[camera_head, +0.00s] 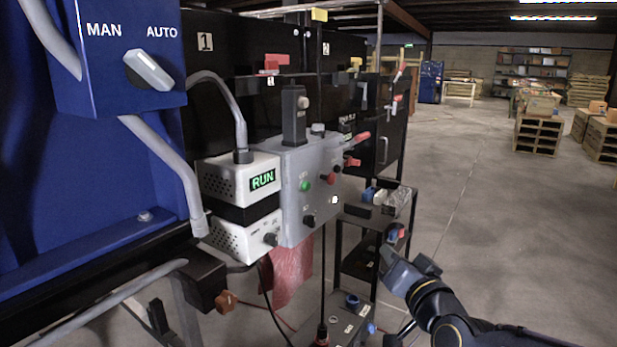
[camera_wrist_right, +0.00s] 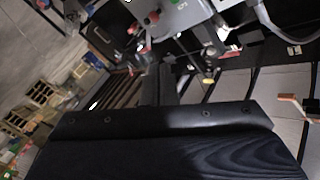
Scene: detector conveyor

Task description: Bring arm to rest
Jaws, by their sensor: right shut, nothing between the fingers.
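My right arm comes in from the lower right in the head view. Its right gripper (camera_head: 394,262) is shut and empty, in front of the low black shelf rack (camera_head: 360,222) and below the grey control box (camera_head: 306,180). It holds none of the controls. In the right wrist view the dark gripper body fills the lower part, and the shut fingers (camera_wrist_right: 163,84) point up toward the equipment. Whether the gripper touches the rack cannot be told. My left gripper is in neither view.
A white unit with a green RUN display (camera_head: 262,180) stands beside the control box. A blue panel (camera_head: 125,55) with a MAN/AUTO switch is at the left. Black cabinets (camera_head: 235,105) stand behind. Open concrete floor (camera_head: 500,230) lies to the right, with pallets (camera_head: 538,135) farther back.

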